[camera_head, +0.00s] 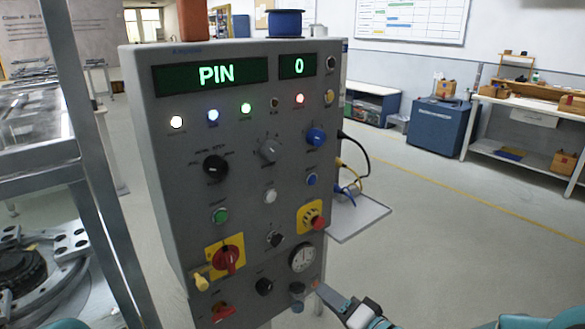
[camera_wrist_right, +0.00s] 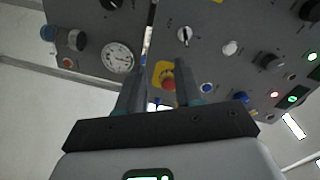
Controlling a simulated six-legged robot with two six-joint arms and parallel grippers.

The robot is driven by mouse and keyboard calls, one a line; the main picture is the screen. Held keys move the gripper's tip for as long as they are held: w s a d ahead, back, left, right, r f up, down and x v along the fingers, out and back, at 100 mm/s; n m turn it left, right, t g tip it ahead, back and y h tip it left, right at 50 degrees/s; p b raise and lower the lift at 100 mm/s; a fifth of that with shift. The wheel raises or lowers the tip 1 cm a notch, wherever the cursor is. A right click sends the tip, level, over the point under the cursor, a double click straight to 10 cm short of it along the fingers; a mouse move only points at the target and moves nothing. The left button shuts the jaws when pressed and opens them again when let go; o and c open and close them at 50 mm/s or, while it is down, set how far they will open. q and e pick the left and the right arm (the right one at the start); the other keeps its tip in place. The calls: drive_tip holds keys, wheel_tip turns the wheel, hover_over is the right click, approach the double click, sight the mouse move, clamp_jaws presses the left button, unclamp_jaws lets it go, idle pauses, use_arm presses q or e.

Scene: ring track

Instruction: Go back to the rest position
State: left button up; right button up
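The grey control panel (camera_head: 240,130) stands upright in front of me, with a green "PIN" display (camera_head: 212,74) and a "0" display (camera_head: 298,66). My right gripper (camera_head: 340,298) is at the panel's lower right, near the small knob (camera_head: 297,288) below the round gauge (camera_head: 302,257). In the right wrist view my right gripper's two fingers (camera_wrist_right: 156,88) stand apart, with nothing held between them. The red push button (camera_wrist_right: 168,80) shows beyond the gap; whether the fingers touch the panel cannot be told. My left gripper is not in view.
A metal frame (camera_head: 85,130) stands close on the left. A blue cabinet (camera_head: 437,125) and workbench (camera_head: 530,115) are farther back. The floor at right (camera_head: 450,230) is clear.

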drive_tip(key=s+f+m+g+h+p, duration=0.1)
drive_tip(key=s+f+g+h, duration=0.2)
drive_tip(key=f, duration=0.7)
drive_tip(key=s+f+m+g+h+p, duration=0.1)
drive_tip(key=s+f+g, duration=0.1)
drive_tip(key=s+f, duration=0.6)
drive_tip(key=s+d+f+n+g+h, duration=0.2)
drive_tip(key=s+f+n+g, duration=0.3)
drive_tip(key=s, duration=1)
wheel_tip(320, 180, down, 5)
drive_tip(key=g, duration=0.3)
drive_tip(key=shift+n, duration=0.4)
drive_tip(key=shift+f, duration=0.1)
